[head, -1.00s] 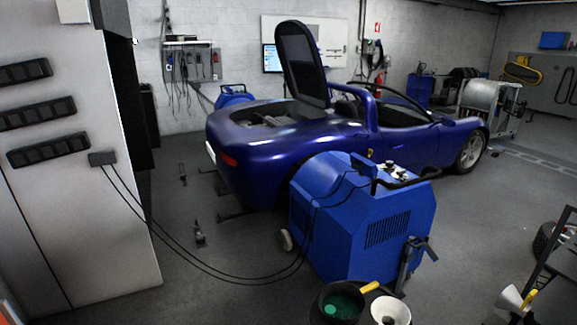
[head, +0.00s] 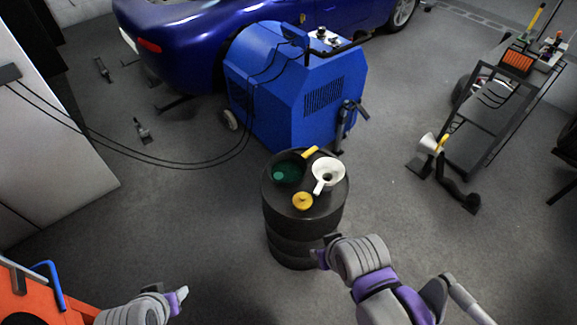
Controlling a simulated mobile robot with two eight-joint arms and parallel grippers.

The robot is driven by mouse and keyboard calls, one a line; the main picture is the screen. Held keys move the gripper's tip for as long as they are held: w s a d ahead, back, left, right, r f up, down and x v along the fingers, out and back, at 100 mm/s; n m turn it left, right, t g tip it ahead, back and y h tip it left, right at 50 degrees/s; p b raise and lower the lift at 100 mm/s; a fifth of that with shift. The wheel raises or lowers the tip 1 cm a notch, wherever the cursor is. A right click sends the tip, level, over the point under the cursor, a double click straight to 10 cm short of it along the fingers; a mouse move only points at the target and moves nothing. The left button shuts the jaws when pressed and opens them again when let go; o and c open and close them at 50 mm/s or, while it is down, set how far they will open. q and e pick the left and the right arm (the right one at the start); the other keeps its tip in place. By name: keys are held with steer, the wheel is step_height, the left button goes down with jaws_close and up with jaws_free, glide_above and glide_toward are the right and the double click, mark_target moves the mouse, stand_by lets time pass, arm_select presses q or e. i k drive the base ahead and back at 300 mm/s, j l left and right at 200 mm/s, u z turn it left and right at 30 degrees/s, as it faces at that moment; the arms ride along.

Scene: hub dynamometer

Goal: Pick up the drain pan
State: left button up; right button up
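A dark round pan with a green inside (head: 287,171), which looks like the drain pan, sits on top of a black drum (head: 306,230). A yellow handle-like piece (head: 310,152) lies at its far right rim. My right gripper (head: 318,252) is low at the drum's near right side, below the drum top and apart from the pan. Its fingers are too small and dark to tell open from shut. My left gripper (head: 182,293) is at the lower left, well away from the drum; its finger opening is not clear.
A white funnel (head: 327,175) and a yellow round item (head: 303,201) share the drum top. A blue machine (head: 295,88) stands behind, with cables across the floor. A black cart (head: 490,110) is at right. An orange cabinet (head: 40,300) is at lower left.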

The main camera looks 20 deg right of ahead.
mark_target(284, 155)
steer(key=i+j, duration=0.15)
steer(key=i, duration=0.25)
steer(key=i+j+z, duration=0.1)
steer(key=i, duration=0.35)
steer(key=i+j, duration=0.15)
steer(key=i, duration=0.25)
steer(key=z, duration=0.05)
